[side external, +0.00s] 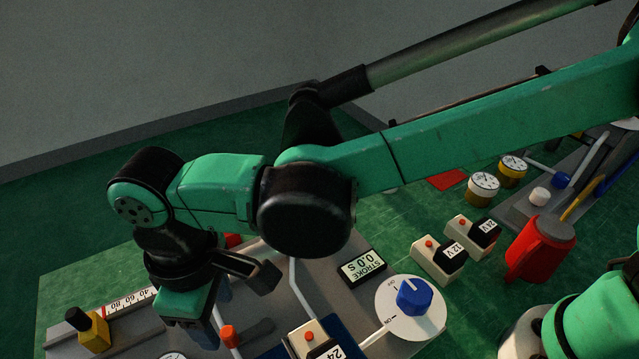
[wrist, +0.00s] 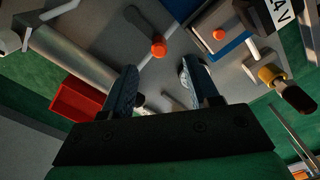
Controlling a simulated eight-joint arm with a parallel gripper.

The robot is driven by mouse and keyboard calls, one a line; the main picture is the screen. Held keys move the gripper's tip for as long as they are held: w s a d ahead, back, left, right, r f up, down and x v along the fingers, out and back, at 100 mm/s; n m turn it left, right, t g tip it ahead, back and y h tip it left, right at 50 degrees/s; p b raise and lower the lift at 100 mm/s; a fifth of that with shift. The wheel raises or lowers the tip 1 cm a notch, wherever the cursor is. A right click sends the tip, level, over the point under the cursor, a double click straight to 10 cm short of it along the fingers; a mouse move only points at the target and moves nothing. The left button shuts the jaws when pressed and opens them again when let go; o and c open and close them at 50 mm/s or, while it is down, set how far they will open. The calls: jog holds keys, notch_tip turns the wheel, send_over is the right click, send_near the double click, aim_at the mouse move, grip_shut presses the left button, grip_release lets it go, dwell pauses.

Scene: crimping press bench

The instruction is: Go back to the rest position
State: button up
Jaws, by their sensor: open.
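My gripper (side external: 238,302) hangs low over the grey press panel (side external: 262,262) at lower left in the side view, below my folded green arm. In the wrist view its two dark fingers (wrist: 160,72) are spread apart, with nothing between them. An orange-red knob (wrist: 158,48) on a lever shows just beyond and between the fingertips; it also shows beside the gripper in the side view (side external: 229,336). Whether a finger touches anything on the panel cannot be told. Part of the panel is hidden behind my wrist.
A 24 V block (side external: 312,338) sits on a blue pad near the gripper. A STROKE display (side external: 361,267), blue dial knob (side external: 412,297) and yellow-black handle (side external: 92,332) are around it. A red box (wrist: 75,100) is left of the fingers. Right stand a 12 V block (side external: 437,260) and red jug (side external: 540,248).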

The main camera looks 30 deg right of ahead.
jog(key=shift+d, duration=0.1)
jog(key=w+d+r+m+t+y, duration=0.15)
jog(key=d+r+m, duration=0.25)
jog(key=d, duration=0.7)
jog(key=w+d+r+m+t, duration=0.3)
jog(key=d, duration=0.8)
jog(key=s+d+f+m+t+h, duration=0.1)
jog(key=s+d+m+t, duration=0.1)
jog(key=d, duration=0.7)
jog(key=shift+s+m+t, duration=0.35)
jog(key=shift+s+m, duration=0.3)
jog(key=shift+m, duration=0.35)
jog(key=shift+h, duration=0.25)
